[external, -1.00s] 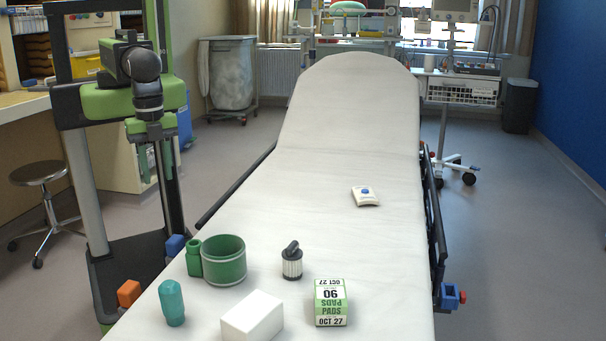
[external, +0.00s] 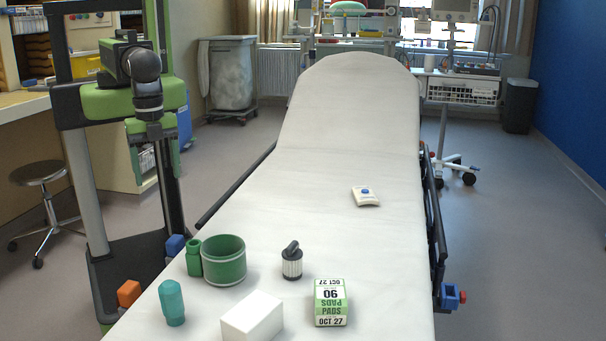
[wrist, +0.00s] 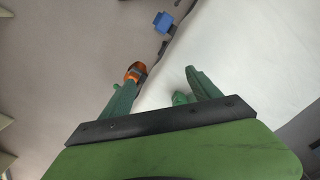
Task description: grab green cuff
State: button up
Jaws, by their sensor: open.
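The green cuff (external: 224,265) is a wide, open-topped green ring standing on the near left part of the white stretcher. A small green bottle (external: 194,258) stands close against its left side. My gripper (external: 157,172) is open and empty, pointing down, above and behind the cuff to the left in the external view. In the wrist view my gripper (wrist: 163,78) has its two green fingers spread over the stretcher's edge. A small green piece shows beside the right finger there; I cannot tell what it is.
On the stretcher (external: 330,180) are a teal bottle (external: 172,304), white box (external: 252,318), pads box (external: 331,302), dark-topped canister (external: 292,262) and white device (external: 365,196). Blue (external: 175,245) and orange (external: 129,293) blocks sit at its left edge. The stretcher's middle is clear.

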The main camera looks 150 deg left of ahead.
jog(key=o, duration=0.5)
